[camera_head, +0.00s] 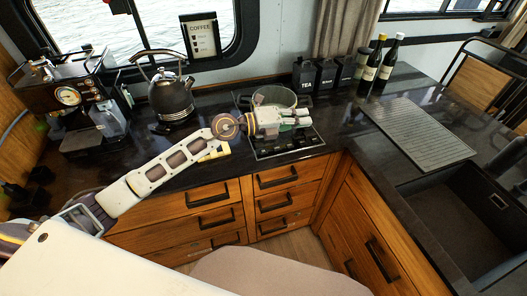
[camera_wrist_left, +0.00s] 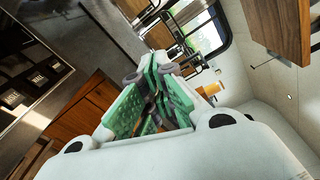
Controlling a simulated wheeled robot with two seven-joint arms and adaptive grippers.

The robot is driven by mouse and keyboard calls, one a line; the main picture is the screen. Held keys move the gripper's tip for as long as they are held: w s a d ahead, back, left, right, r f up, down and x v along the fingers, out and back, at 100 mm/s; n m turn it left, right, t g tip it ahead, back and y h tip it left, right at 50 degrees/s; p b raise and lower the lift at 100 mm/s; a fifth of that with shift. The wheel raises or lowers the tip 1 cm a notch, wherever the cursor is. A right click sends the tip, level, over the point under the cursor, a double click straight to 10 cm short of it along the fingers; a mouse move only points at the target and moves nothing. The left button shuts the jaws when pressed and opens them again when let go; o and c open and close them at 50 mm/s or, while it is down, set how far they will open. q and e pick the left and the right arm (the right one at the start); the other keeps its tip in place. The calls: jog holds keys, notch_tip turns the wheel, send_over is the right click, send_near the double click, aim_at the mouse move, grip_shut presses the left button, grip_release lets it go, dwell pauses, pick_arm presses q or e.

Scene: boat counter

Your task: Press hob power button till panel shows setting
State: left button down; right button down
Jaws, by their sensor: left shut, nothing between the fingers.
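The hob (camera_head: 290,144) is a dark panel set in the black counter, with a glass pot (camera_head: 273,95) at its back. My left gripper (camera_head: 297,119) is shut and empty above the hob, in front of the pot. In the left wrist view its green-padded fingers (camera_wrist_left: 160,100) are closed together, and part of the hob (camera_wrist_left: 30,85) shows at the left edge. Dark controls show along the hob's front, but the power button and any panel setting are too small to make out. My right gripper is not in view.
A black kettle (camera_head: 171,100) and a coffee machine (camera_head: 75,95) stand left of the hob. Black canisters (camera_head: 325,75) and dark bottles (camera_head: 388,62) stand behind and right. A grooved drainboard (camera_head: 418,130) and sink (camera_head: 470,215) lie right. Wooden drawers (camera_head: 215,218) are below.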

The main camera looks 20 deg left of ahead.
aim_at(262, 150)
pick_arm(q)
jog(key=w+a+f+m+g+y, duration=0.1)
jog(key=w+a+f+y, duration=0.1)
jog(key=a+f+y, duration=0.2)
jog(key=w+a+f+m+g+y, duration=0.1)
jog(key=a+f+y, duration=0.3)
jog(key=a, duration=0.5)
jog(key=shift+w+a+f+g, duration=0.3)
jog(key=shift+w+f, duration=0.2)
jog(key=shift+w, duration=0.4)
jog(key=shift+d+f, duration=0.1)
